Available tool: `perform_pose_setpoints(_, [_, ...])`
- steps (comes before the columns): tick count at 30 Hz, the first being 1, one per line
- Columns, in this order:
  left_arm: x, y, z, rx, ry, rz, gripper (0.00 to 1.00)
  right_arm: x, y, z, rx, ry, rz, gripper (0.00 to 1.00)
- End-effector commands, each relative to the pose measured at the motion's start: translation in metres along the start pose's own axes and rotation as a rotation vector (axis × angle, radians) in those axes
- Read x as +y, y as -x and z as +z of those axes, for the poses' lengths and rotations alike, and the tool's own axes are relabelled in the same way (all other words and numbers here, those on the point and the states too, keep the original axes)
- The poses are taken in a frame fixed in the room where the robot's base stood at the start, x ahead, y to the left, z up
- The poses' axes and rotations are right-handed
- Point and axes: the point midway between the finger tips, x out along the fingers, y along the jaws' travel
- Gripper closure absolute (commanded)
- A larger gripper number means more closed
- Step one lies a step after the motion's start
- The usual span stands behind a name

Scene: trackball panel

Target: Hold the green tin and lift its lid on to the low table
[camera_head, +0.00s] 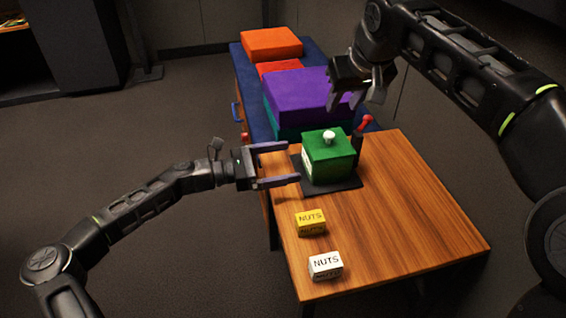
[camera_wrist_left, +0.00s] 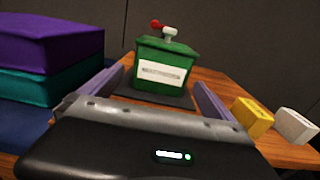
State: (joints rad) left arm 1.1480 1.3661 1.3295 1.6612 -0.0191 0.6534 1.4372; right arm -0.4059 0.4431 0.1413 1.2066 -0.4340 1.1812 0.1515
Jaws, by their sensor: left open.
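The green tin (camera_head: 327,163) stands upright on a dark mat (camera_head: 344,184) on the low wooden table (camera_head: 400,215). Its green lid (camera_head: 325,145) is on top, with a pale knob (camera_head: 328,137). The tin also shows in the left wrist view (camera_wrist_left: 160,72), with a white label on its near face. My left gripper (camera_head: 299,164) is open and level with the tin, its two fingers pointing at the tin's left side and not around it. My right gripper (camera_head: 344,108) hangs above and behind the tin, with its fingers pointing down. Its fingers look apart, with nothing visible between them.
A yellow NUTS box (camera_head: 311,222) and a white NUTS box (camera_head: 326,265) stand on the table's near left part. A red-topped lever (camera_head: 366,122) stands behind the tin. Purple (camera_head: 296,93) and orange boxes (camera_head: 271,43) lie behind. The table's right side is clear.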

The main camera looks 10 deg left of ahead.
Motion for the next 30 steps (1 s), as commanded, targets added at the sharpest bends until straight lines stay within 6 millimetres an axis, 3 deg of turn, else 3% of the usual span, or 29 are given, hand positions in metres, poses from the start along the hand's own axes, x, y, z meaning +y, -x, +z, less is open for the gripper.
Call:
perform_pose_setpoints(17, [-0.003, -0.005, -0.002, -0.006, -0.003, -0.009, 0.0, 0.0, 0.0, 0.0, 0.0, 0.0, 0.0, 0.64])
perform_pose_setpoints(23, [-0.004, -0.029, -0.001, -0.008, -0.004, -0.011, 0.0, 0.0, 0.0, 0.0, 0.0, 0.0, 0.0, 0.64])
perform_pose_setpoints(30, [-0.004, -0.074, -0.001, -0.008, -0.003, -0.011, 0.0, 0.0, 0.0, 0.0, 0.0, 0.0, 0.0, 0.64])
